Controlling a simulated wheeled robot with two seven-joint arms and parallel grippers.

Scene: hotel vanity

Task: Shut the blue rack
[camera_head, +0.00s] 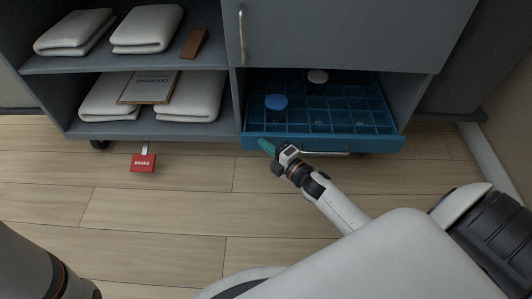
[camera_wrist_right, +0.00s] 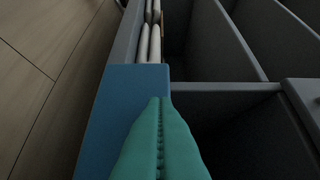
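The blue rack (camera_head: 325,143) is a wide, shallow drawer with a gridded inside, low on the right side of the grey cabinet. It stands partly pulled out, its front panel forward of the cabinet, with a metal bar handle (camera_head: 326,153) on the front. My right gripper (camera_head: 266,146) is at the left end of this front panel. In the right wrist view its green fingers (camera_wrist_right: 160,135) are pressed together with nothing seen between them, over the blue panel (camera_wrist_right: 110,100). I cannot tell whether they touch it. My left gripper is out of view.
A red brake tag (camera_head: 143,163) hangs below.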

